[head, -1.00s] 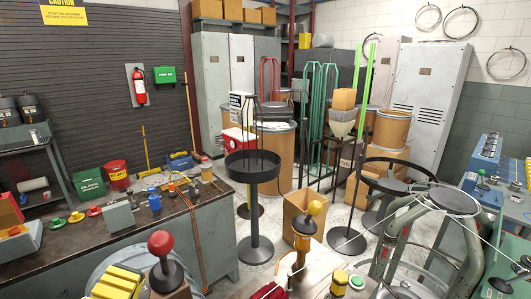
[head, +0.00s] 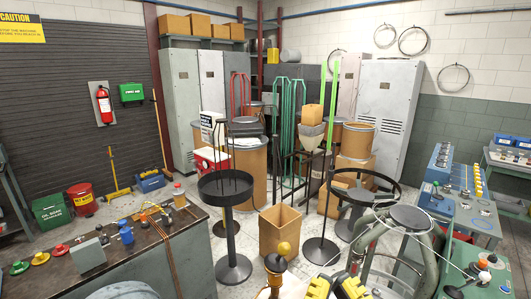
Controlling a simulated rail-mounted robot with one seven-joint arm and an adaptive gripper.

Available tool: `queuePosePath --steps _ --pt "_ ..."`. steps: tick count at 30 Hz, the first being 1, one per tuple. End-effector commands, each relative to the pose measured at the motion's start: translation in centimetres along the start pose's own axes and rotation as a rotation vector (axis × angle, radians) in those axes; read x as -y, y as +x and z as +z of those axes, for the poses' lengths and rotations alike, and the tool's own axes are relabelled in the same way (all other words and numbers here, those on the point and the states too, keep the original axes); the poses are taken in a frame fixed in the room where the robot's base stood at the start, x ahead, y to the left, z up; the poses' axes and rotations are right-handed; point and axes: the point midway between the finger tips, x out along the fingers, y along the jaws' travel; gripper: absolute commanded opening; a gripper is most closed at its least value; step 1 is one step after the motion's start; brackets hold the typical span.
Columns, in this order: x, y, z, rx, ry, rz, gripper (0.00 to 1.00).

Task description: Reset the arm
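I cannot make out my gripper in the head view. Two yellow-and-black parts (head: 335,288) show at the bottom edge, right of centre, cut off by the frame. I cannot tell whether they belong to my arm. Left of them a yellow ball knob (head: 284,248) stands on a dark-topped post. No object is seen in a grip.
A dark workbench (head: 150,262) with small tools is at the left. A black round tray stand (head: 226,187), an open cardboard box (head: 279,233) and a ring-topped stand (head: 392,180) fill the middle. A blue-sided machine table (head: 474,222) is at the right. Some floor shows between the stands.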

Motion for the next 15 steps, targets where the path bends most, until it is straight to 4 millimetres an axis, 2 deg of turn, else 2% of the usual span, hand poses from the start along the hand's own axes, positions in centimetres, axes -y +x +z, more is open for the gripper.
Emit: queuePosePath --steps 1,12,15 --pt "0.0 1.5 -4.0 -0.001 0.0 0.0 0.0" --pt "0.1 7.3 -19.2 0.0 0.004 0.001 0.0" --pt "0.1 8.6 -22.7 0.0 0.005 0.001 0.0"
